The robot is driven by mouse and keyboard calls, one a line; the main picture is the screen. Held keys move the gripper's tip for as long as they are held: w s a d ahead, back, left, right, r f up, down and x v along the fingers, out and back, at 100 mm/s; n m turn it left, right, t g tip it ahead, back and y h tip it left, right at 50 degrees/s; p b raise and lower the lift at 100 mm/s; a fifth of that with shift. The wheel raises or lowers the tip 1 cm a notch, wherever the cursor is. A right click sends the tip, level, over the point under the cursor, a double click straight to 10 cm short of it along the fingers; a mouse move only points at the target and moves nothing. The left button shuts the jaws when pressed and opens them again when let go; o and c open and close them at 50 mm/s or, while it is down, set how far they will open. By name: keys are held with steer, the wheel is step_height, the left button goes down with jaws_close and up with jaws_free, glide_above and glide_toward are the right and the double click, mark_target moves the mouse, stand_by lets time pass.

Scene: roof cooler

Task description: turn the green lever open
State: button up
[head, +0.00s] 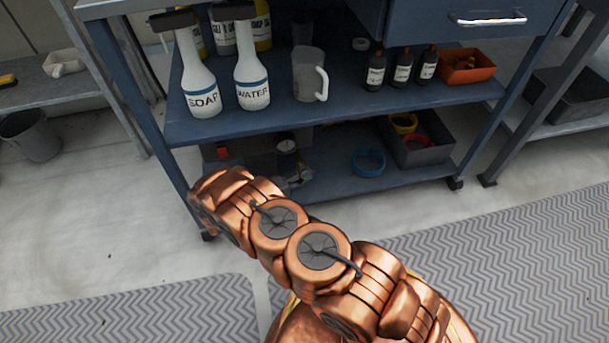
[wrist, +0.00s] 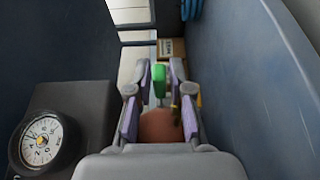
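The green lever (wrist: 159,78) shows upright in the middle of the wrist view. My gripper (wrist: 159,90) is open, with one grey finger with a purple pad on each side of the lever. A gap shows between the lever and each finger, so nothing is gripped. I cannot tell how deep the lever sits between the fingertips. A rounded brown-orange part (wrist: 160,125) shows below the lever, between the fingers. The lever and the gripper's fingers are not seen in the head view, where my copper arm fills the lower middle.
In the wrist view, a round dial gauge (wrist: 42,140) is at the left and a blue panel (wrist: 262,85) is close on the right. In the head view, a blue shelf unit (head: 330,118) holds bottles, a jug (head: 308,75) and a grey bin (head: 420,150).

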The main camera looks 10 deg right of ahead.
steer(key=shift+o, duration=1.2)
steer(key=v, duration=1.2)
